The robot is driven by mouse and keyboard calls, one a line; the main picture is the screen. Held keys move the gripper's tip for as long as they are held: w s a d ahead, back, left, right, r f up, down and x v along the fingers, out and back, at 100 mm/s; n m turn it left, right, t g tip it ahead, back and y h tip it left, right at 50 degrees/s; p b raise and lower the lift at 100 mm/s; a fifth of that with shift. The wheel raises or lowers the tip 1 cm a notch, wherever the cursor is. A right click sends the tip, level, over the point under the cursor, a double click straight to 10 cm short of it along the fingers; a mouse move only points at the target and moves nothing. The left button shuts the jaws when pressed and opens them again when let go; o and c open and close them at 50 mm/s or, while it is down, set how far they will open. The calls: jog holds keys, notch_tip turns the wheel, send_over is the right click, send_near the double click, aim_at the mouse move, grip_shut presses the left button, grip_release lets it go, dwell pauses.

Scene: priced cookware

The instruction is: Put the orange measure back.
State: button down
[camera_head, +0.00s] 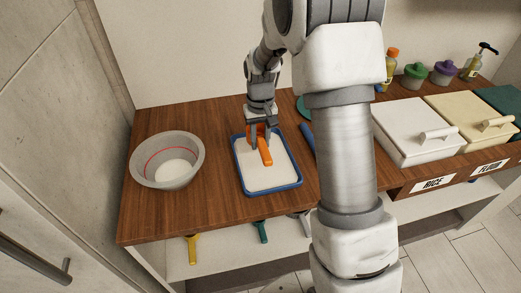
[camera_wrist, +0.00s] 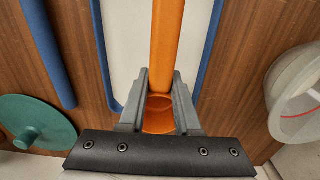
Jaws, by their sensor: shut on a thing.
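The orange measure (camera_head: 266,154) is in my gripper (camera_head: 258,136), over the blue-rimmed white tray (camera_head: 284,187). In the wrist view the orange measure's long handle (camera_wrist: 165,45) runs up between the two grey fingers of my gripper (camera_wrist: 160,78), and its cup lies below them, partly hidden. I cannot tell whether the measure touches the tray. Below the counter's front edge hang a yellow measure (camera_head: 192,250), a teal measure (camera_head: 261,232) and a pale one (camera_head: 301,227), partly hidden by my arm.
A grey bowl (camera_head: 140,172) with a red line inside stands left of the tray. A blue bar (camera_head: 307,134) and a teal round thing (camera_wrist: 38,122) lie to its right. White RICE (camera_head: 395,130) and cream FLOUR (camera_head: 465,115) bins stand further right, with jars behind. My arm hides the middle.

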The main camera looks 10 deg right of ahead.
jog(key=shift+f+b, duration=0.3)
jog(key=shift+f, duration=1.6)
jog(key=shift+f, duration=0.1)
jog(key=shift+f, duration=0.15)
jog(key=c, duration=0.6)
grip_release()
